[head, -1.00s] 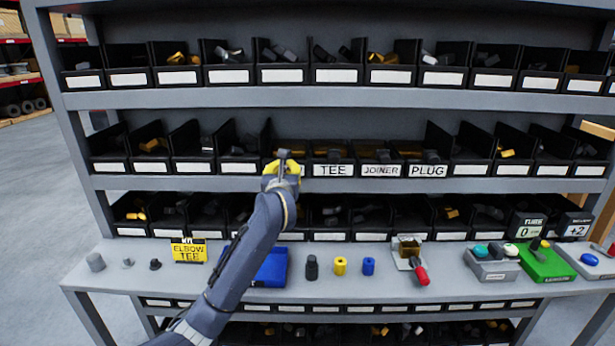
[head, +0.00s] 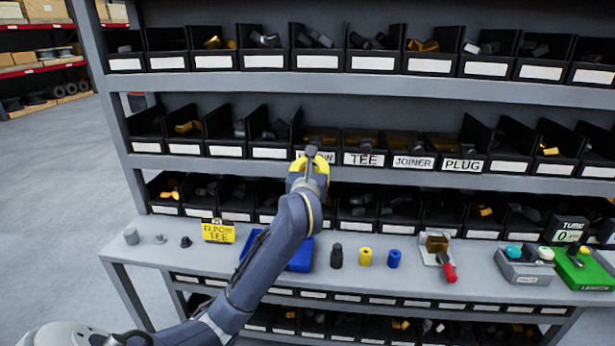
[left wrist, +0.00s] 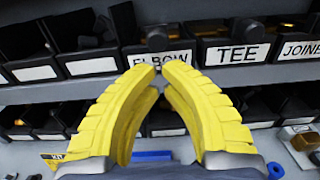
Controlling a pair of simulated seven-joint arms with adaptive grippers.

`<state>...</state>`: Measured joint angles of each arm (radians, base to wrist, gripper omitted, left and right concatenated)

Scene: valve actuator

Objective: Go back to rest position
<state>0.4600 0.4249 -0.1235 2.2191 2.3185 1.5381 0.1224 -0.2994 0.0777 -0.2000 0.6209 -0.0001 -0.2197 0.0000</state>
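My left gripper (head: 312,152) is raised in front of the middle shelf row, by the bin labelled ELBOW (head: 330,158). In the left wrist view its two yellow fingers (left wrist: 160,68) curve in until their tips almost meet, with nothing seen between them. They point at the ELBOW label (left wrist: 172,58), where a dark fitting (left wrist: 157,40) sits in the bin beyond the tips. My left arm comes in from the bottom left and crosses in front of the blue tray (head: 300,257), hiding part of it. My right gripper is not in view.
Bins labelled TEE (head: 366,160), JOINER and PLUG stand right of ELBOW.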

